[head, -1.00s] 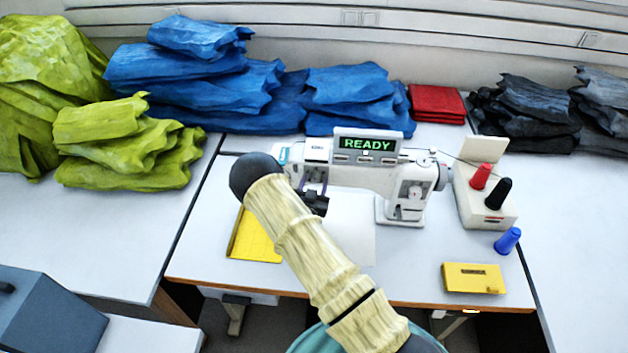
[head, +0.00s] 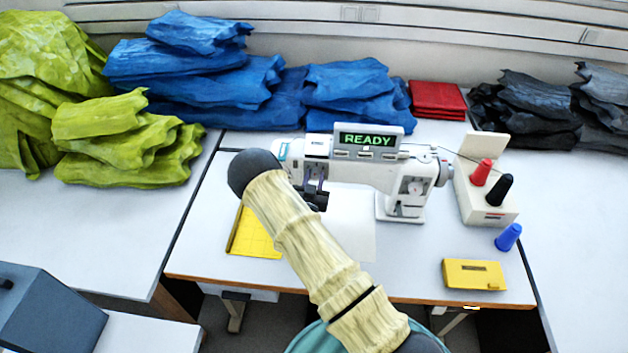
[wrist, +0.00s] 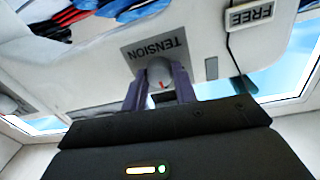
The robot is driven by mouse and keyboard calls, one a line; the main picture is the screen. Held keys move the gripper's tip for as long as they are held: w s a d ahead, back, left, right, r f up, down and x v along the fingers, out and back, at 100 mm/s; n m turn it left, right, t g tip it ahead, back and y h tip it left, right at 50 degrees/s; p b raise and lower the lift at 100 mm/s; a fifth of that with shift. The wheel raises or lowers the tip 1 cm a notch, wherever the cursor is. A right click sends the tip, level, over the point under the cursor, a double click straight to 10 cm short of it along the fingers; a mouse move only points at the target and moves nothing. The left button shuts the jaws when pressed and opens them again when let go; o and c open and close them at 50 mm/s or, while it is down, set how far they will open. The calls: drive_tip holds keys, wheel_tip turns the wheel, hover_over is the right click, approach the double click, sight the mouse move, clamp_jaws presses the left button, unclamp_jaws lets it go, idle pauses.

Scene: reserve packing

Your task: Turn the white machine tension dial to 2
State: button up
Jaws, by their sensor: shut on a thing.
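The white sewing machine (head: 350,178) stands on the middle table, its display reading READY in green. In the wrist view the round, light-coloured tension dial (wrist: 159,72) sits beside a grey plate (wrist: 157,54) lettered TENSION, upside down in this view. A red mark shows on the dial's lower part; I cannot read any numbers. My gripper (wrist: 160,88) is shut on the dial, one purple finger on each side. In the head view my gripper (head: 314,188) is at the machine's left end, partly hidden behind my arm, and the dial is hidden.
Yellow board (head: 256,236) and yellow box (head: 474,275) lie on the table. A spool stand (head: 487,207) and blue cone (head: 508,239) are at right. Cloth piles (head: 200,75) line the back. The front table is mostly clear.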

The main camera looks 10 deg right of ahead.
drive_tip(key=n+b, duration=0.1)
drive_tip(key=b, duration=0.1)
drive_tip(key=n+b, duration=0.1)
drive_tip(key=n, duration=0.1)
drive_tip(key=shift+f+n+b, duration=0.25)
drive_tip(key=shift+n+b, duration=0.05)
drive_tip(key=shift+b, duration=0.05)
drive_tip(key=n+b, duration=0.2)
drive_tip(key=shift+n+t, duration=0.3)
drive_tip(key=shift+n, duration=0.1)
drive_tip(key=n+b, duration=0.3)
drive_tip(key=n, duration=0.2)
drive_tip(key=shift+r, duration=0.1)
drive_tip(key=shift+n, duration=0.3)
drive_tip(key=o, duration=1)
drive_tip(key=b+v, duration=0.1)
drive_tip(key=v, duration=0.4)
drive_tip(key=b+v, duration=0.2)
drive_tip(key=v, duration=0.4)
drive_tip(key=b+v, duration=0.2)
drive_tip(key=v, duration=0.4)
drive_tip(key=shift+s+d, duration=0.15)
drive_tip(key=shift+s, duration=0.15)
